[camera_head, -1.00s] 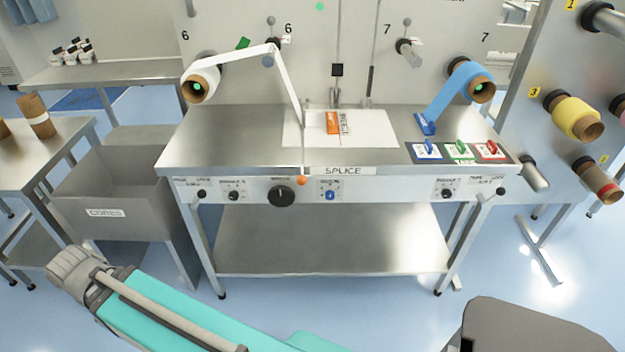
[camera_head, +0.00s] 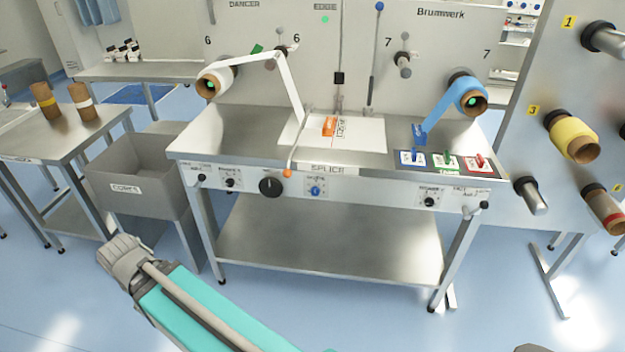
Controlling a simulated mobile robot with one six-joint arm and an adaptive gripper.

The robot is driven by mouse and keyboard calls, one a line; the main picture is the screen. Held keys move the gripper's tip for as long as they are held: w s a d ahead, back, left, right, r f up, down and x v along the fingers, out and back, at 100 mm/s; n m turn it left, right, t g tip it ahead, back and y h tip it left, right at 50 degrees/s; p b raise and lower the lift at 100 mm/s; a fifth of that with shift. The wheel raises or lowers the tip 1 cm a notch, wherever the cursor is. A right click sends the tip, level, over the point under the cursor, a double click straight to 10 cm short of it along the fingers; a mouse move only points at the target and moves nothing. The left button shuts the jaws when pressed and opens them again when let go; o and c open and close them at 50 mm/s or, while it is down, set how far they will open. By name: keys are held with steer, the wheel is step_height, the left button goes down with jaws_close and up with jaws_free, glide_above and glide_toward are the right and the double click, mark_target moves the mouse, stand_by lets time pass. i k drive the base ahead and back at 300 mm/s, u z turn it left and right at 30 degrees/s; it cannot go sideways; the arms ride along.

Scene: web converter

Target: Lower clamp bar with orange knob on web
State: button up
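The orange knob (camera_head: 287,173) sits at the front edge of the steel splice table, left of the SPLICE label. A thin bar (camera_head: 292,155) runs from it back towards the pale splice plate (camera_head: 365,135); its height above the plate is hard to tell. The white web (camera_head: 289,85) comes from the left roll (camera_head: 213,82), passes over a peg and slopes down to the plate near the bar's far end. My teal arm with a grey joint shows at the lower left, well in front of the table.
A grey CORES bin (camera_head: 130,185) stands left of the table. A blue web (camera_head: 441,108) hangs at the right, above blue, green and red handles (camera_head: 446,160). A roll rack with a yellow roll (camera_head: 573,136) stands further right. Floor in front is open.

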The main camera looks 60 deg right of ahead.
mark_target(286, 173)
steer(key=k, duration=0.9)
steer(key=z, duration=1.95)
steer(key=i, duration=0.5)
steer(key=z, duration=0.1)
